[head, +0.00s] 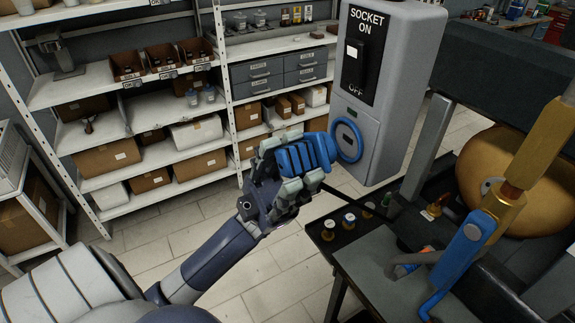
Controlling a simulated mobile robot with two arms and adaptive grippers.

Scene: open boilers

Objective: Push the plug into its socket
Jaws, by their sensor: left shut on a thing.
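The socket (347,139) is a round blue ring with a dark centre on the front of a grey box (402,85). The box carries a black switch panel marked "SOCKET ON" and "OFF". My left gripper (305,160) is shut on the blue plug (318,150). The plug sits just left of the socket and points toward it. Its front end appears very close to the ring; I cannot tell whether it touches or has entered. The gripper's fingers hide part of the plug. My right gripper is not in view.
Below right stands a dark bench (385,262) with small capped jars (349,220), a blue-handled valve (465,243) and a brass pipe (535,125). A copper-coloured boiler (490,170) is behind. White shelves (100,125) with boxes stand at the back left. Tiled floor lies clear between.

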